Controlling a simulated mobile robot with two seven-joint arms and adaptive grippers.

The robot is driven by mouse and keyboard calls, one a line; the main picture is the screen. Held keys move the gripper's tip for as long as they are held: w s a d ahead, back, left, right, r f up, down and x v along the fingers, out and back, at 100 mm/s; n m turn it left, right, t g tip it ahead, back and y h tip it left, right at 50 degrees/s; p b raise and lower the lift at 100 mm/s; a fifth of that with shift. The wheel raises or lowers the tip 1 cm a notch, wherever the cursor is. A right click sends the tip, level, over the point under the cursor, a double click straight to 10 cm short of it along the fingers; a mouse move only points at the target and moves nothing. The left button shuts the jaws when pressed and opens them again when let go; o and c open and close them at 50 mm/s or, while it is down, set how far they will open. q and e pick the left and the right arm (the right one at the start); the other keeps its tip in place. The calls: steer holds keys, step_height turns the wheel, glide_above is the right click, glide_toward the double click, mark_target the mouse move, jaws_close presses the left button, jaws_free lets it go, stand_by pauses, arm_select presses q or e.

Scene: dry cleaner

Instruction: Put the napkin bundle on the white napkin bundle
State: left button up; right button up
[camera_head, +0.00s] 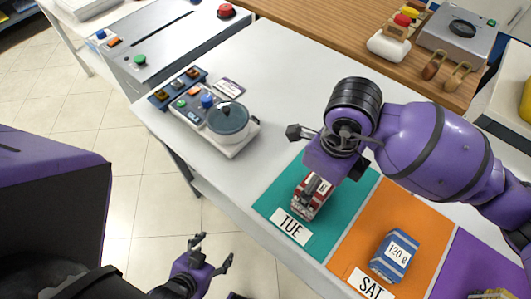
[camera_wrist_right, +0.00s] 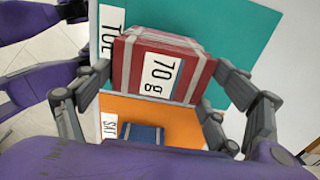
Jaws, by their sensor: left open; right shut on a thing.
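A red napkin bundle with white bands and a "70 g" label (camera_wrist_right: 160,68) is between the fingers of my right gripper (camera_wrist_right: 162,85). In the head view the red bundle (camera_head: 311,196) shows below the right gripper, over the teal "TUE" mat (camera_head: 272,200). The gripper hides part of it, and I cannot tell whether it touches the mat. A blue bundle labelled "120 g" (camera_head: 395,255) lies on the orange "SAT" mat (camera_head: 352,250). My left gripper (camera_head: 213,254) is open and empty, low beside the table's front edge.
A scale-like device with a round dish (camera_head: 229,122) and a button panel stand on the white table (camera_head: 275,75) left of the mats. A purple mat (camera_head: 470,262) lies at the right. A wooden counter (camera_head: 325,30) with tools runs behind. The table between device and mats is clear.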

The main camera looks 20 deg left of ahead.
steer(key=shift+f, duration=0.25)
steer(key=shift+f, duration=0.1)
steer(key=shift+f, duration=0.15)
steer(key=o, duration=1)
steer(key=shift+o, duration=0.2)
step_height(320, 180, up, 12)
steer(key=shift+r+p, duration=0.2)
steer(key=shift+p, duration=0.1)
